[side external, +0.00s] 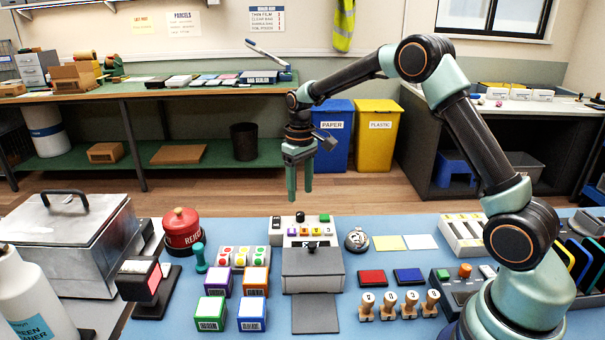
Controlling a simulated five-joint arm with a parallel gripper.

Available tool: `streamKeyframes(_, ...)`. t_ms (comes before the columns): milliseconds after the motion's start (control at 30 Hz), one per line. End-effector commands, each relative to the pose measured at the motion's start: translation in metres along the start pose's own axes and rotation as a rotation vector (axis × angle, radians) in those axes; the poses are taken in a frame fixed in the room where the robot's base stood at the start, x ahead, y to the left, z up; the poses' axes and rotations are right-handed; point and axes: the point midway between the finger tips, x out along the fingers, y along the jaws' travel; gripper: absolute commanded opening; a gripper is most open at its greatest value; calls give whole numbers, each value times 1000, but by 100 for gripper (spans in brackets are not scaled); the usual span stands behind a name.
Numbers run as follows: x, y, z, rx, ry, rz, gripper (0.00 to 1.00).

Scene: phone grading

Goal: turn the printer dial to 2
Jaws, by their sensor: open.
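The printer is probably the grey box (313,275) with a pale panel of small coloured buttons (318,230) behind it, in the middle of the blue table. A small black knob (312,246) at the top of the grey box may be the dial. Its numbers and setting are too small to read. A second dark knob (300,216) stands at the back of the panel. My gripper (300,196) points down with its two green fingers apart and empty. In the picture it is just above the panel, touching nothing; its depth is hard to tell.
A red button (181,228) and boxed labels (211,313) stand left of the printer. Ink pads (373,278) and wooden stamps (389,306) stand right. A metal case (75,235) fills the far left. My arm arches over the right side.

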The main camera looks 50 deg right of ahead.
Motion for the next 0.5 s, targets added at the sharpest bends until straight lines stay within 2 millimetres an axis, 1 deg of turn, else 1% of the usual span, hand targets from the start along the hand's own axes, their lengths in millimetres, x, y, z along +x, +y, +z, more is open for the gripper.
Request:
streamKeyframes(33, 12, 0, 1, 0, -6, -1, 59)
streamKeyframes(200, 41, 0, 1, 0, -3, 0, 59)
streamKeyframes(333, 57, 0, 0, 0, -2, 0, 59)
streamKeyframes(500, 66, 0, 0, 0, 0, 0, 59)
